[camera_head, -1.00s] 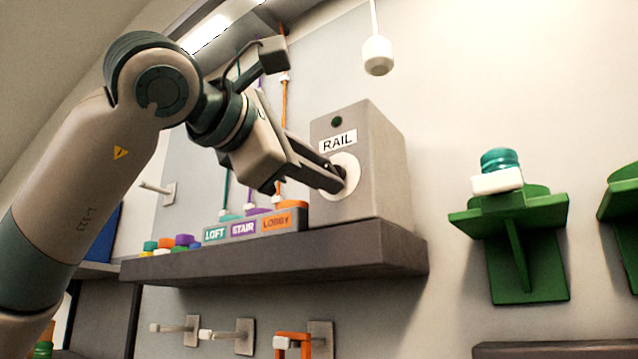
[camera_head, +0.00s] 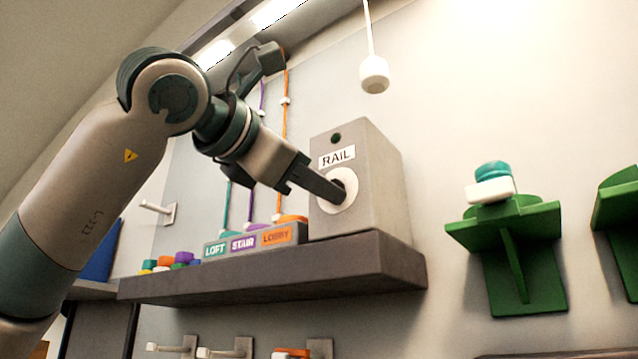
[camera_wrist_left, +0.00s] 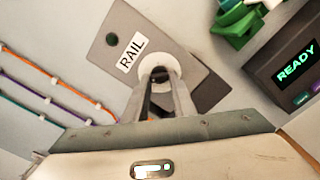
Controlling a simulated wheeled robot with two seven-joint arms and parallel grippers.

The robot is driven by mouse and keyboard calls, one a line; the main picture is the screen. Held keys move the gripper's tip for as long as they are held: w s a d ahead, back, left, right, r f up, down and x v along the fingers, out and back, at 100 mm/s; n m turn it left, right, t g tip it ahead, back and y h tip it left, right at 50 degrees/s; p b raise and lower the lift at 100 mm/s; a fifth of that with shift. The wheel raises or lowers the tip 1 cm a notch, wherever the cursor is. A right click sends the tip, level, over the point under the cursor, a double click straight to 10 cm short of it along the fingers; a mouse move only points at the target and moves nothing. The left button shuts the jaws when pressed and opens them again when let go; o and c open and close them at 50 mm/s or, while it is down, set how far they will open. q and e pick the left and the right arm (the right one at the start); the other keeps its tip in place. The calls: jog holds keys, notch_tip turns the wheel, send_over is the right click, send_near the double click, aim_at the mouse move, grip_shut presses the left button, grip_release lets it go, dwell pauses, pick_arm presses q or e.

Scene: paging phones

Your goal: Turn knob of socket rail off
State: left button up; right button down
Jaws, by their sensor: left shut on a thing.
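The socket rail box (camera_head: 378,190) is a grey box labelled RAIL standing on a dark shelf. Its front has a white round plate with the dark knob (camera_head: 339,189) in the middle. A small dark green dot sits above the label. My left gripper (camera_head: 338,196) reaches in from the left, its fingers at the knob and shut on it. In the left wrist view the fingers (camera_wrist_left: 160,82) close over the knob at the white plate (camera_wrist_left: 157,64), hiding most of it. My right gripper is not in view.
The shelf (camera_head: 270,277) also holds a LOFT, STAIR, LOBBY block (camera_head: 256,240) with coloured cords and several small coloured pieces. A white pull (camera_head: 374,74) hangs above. A green bracket (camera_head: 507,245) bears a teal-and-white item. Pegs stick out below. A READY screen (camera_wrist_left: 297,65) shows in the wrist view.

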pick_arm(q)
jog(key=o, duration=1.1)
jog(key=shift+c, duration=0.2)
jog(key=b+v, duration=0.2)
jog(key=v, duration=1.5)
jog(key=shift+a, duration=0.15)
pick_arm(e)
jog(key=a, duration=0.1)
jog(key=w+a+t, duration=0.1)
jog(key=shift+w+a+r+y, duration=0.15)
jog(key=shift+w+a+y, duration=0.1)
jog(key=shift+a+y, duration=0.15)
pick_arm(q)
jog(key=shift+s, duration=0.1)
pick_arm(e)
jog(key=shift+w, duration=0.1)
